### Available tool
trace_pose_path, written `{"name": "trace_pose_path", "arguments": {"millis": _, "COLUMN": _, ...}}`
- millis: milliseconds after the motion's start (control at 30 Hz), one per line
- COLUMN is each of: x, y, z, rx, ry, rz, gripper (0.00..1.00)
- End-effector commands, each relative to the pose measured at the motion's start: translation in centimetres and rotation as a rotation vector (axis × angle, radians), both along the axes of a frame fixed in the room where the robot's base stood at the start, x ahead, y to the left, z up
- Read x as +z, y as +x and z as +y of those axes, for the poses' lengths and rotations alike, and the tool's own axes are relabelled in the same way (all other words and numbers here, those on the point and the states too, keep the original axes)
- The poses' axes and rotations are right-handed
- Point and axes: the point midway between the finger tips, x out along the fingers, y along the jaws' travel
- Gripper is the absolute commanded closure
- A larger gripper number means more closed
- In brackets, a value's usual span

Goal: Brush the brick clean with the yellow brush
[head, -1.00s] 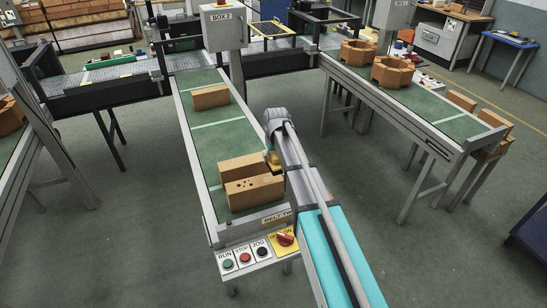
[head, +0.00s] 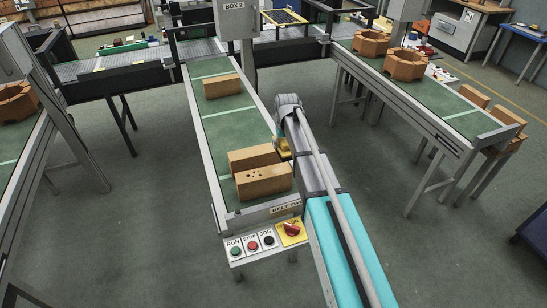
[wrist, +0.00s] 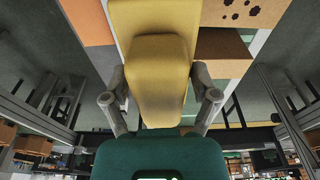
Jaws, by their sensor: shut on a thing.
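My gripper (wrist: 161,92) is shut on the yellow brush (wrist: 152,60), with a finger on each side of it in the wrist view. In the head view the brush (head: 285,153) shows as a small yellow patch at the right edge of the near conveyor, beside the bricks. A brick with dark spots (head: 265,183) lies at the belt's near end; its spotted face (wrist: 245,12) shows at top right in the wrist view. A plain brick (head: 253,158) lies just behind it. My arm hides part of the brush, and I cannot tell whether the brush touches a brick.
Another brick (head: 222,87) lies farther up the green belt (head: 228,128). A control panel (head: 262,243) with buttons and a red knob is at the belt's near end. Another conveyor (head: 470,122) with hollow blocks stands to the right. Open floor lies between the conveyors.

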Motion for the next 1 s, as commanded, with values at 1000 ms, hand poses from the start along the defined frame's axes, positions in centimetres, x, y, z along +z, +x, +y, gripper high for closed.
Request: {"name": "trace_pose_path", "arguments": {"millis": 1000, "x": -3.6, "y": -0.8, "z": 0.1, "rx": 0.002, "ry": 0.000, "rz": 0.000, "gripper": 0.62}}
